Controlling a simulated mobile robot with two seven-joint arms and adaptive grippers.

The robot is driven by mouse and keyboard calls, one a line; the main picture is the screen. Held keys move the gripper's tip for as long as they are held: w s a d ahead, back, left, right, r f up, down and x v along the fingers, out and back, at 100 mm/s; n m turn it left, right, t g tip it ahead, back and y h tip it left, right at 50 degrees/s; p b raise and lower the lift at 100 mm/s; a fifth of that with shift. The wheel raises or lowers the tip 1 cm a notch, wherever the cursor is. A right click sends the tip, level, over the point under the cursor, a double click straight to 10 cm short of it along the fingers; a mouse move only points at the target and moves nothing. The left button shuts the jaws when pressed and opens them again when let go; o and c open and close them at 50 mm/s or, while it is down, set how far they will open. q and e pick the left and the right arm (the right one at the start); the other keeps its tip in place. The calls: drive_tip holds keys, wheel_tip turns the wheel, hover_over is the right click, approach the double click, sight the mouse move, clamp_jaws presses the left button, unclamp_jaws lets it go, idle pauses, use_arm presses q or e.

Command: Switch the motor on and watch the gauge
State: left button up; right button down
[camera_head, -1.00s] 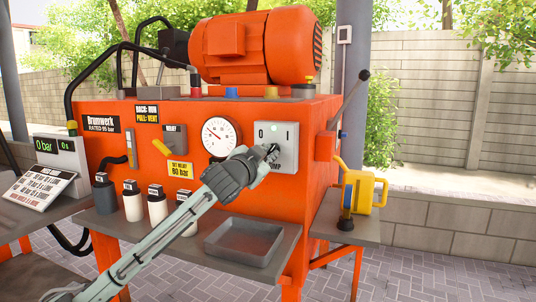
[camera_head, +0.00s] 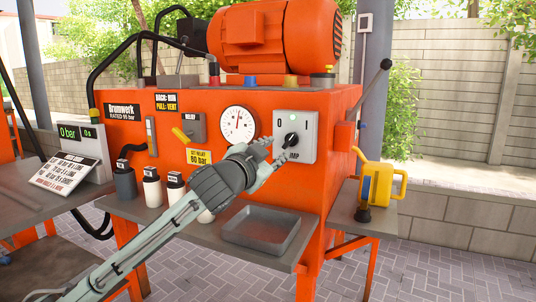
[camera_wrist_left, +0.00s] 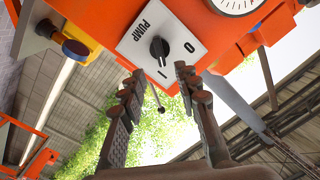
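The pump switch is a black rotary knob (camera_head: 290,141) on a white plate (camera_head: 309,130) marked 0 and I. Its pointer leans up and right toward the I, and a small green lamp shows above it. The knob also shows in the left wrist view (camera_wrist_left: 159,47). My left gripper (camera_head: 277,152) is open just in front of the knob, with its fingers apart and empty in the left wrist view (camera_wrist_left: 158,74). The round white gauge (camera_head: 238,125) left of the switch has its needle pointing roughly up. The orange motor (camera_head: 278,38) sits on top. My right gripper is out of view.
A yellow relief lever (camera_head: 181,134) sits left of the gauge. A digital display (camera_head: 76,133) reads 0 bar. A grey tray (camera_head: 262,230) and several bottles stand on the front shelf. A yellow can (camera_head: 382,185) and a long lever (camera_head: 372,88) are at the right.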

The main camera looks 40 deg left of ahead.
use_arm(q)
drive_tip(key=shift+v, duration=1.75)
drive_tip(key=shift+d, duration=0.1)
